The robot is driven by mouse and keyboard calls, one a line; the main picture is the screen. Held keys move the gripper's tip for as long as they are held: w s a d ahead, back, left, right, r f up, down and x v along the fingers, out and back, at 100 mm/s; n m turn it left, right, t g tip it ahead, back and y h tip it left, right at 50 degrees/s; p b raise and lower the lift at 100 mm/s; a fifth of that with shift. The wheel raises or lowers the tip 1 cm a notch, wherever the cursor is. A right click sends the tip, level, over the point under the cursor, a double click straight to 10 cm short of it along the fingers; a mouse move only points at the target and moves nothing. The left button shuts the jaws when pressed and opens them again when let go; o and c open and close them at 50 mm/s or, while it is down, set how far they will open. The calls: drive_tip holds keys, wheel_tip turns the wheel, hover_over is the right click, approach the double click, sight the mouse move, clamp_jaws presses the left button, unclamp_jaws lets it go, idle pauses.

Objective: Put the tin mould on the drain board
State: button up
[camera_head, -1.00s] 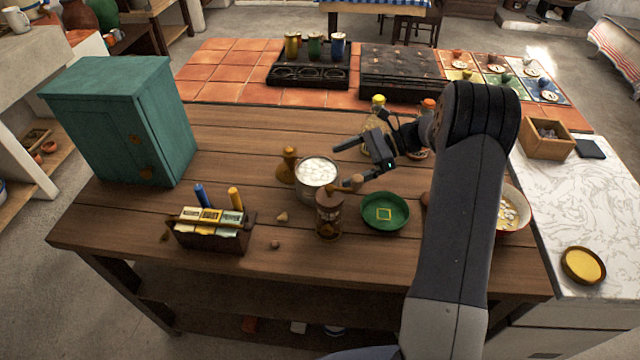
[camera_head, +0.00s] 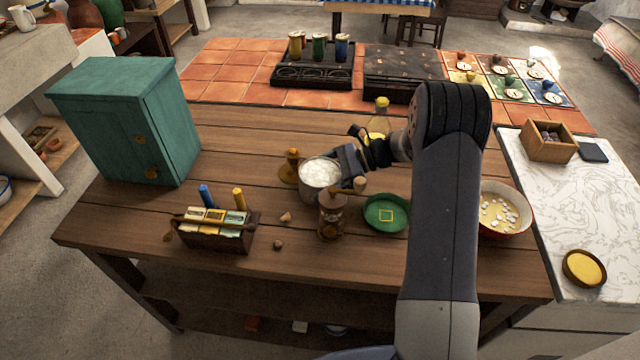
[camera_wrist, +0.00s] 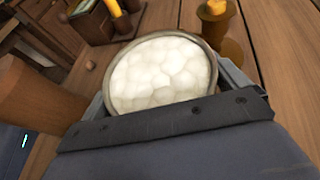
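The tin mould (camera_head: 312,190), a round grey metal pot full of white lumps, stands upright on the wooden table. It also shows large in the wrist view (camera_wrist: 112,95). My gripper (camera_head: 347,172) is low at its right side, its fingers spread wide. In the wrist view the two fingers (camera_wrist: 163,85) flank the mould's rim; whether they touch its wall is unclear. The mould looks unlifted. No board is labelled as the drain board; a dark, low, speckled slab (camera_head: 402,65) on the tiled area at the back may be it, but I cannot be sure.
A brown jar (camera_head: 332,218) stands close in front of the mould, a wooden peg-like piece (camera_head: 291,167) close at its left. A green dish (camera_head: 386,213) and a yellow bottle (camera_head: 378,120) are near my arm. A black tray with coloured cups (camera_head: 312,72) stands behind.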

drive_tip(key=shift+r, duration=0.15)
drive_tip(key=c, duration=1.1)
